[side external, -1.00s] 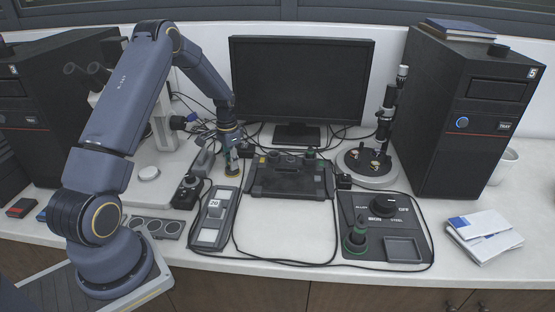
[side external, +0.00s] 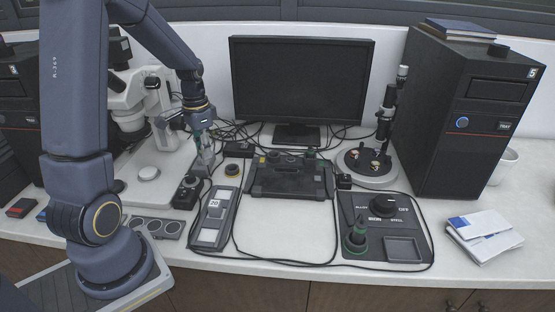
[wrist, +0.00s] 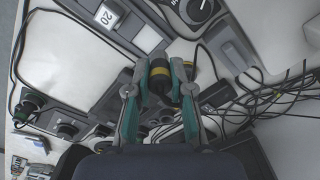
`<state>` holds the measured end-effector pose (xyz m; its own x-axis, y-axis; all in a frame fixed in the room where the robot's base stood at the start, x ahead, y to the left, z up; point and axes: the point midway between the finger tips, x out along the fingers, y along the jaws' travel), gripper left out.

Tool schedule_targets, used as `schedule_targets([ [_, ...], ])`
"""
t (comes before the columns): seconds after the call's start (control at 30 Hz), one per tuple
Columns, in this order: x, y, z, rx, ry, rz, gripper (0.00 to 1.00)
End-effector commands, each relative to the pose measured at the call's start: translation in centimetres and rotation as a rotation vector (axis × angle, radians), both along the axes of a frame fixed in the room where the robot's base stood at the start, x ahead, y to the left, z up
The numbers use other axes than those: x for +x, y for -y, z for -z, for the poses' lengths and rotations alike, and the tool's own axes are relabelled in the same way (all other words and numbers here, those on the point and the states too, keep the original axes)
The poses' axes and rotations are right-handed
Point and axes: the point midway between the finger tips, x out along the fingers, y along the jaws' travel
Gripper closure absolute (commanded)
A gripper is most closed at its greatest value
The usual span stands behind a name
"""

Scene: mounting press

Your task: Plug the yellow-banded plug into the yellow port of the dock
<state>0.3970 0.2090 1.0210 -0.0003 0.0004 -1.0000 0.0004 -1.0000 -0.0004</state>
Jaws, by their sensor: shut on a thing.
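My gripper (side external: 205,154) hangs above the back left of the bench, beside the microscope. In the wrist view my gripper (wrist: 158,72) has its fingers closed on a dark plug with a yellow band (wrist: 158,74). The plug is too small to make out in the side view. The black dock (side external: 290,184) lies flat in front of the monitor, to the right of my gripper and apart from it. Round sockets line its back edge, and a small yellow mark (side external: 262,159) shows near its left end.
A round yellow-ringed thing (side external: 232,170) sits left of the dock. A grey device marked 20 (side external: 214,210) and a knob box (side external: 188,188) stand nearby. Loose black cables (wrist: 265,100) spread behind. The white mat (side external: 285,225) before the dock is clear.

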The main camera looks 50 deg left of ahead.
Motion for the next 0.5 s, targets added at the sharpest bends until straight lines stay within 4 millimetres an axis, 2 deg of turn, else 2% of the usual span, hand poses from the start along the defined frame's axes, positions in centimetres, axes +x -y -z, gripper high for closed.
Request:
schedule_targets([
  [0.13,-1.6,0.9,-0.7,0.001,0.001,-0.019,1.0],
  [0.27,-0.6,0.0,-2.3,0.003,0.004,-0.052,1.0],
  [0.37,1.7,-1.4,-3.7,0.003,0.005,-0.078,1.0],
  [0.5,6.7,-3.5,-5.3,0.002,0.003,-0.102,1.0],
])
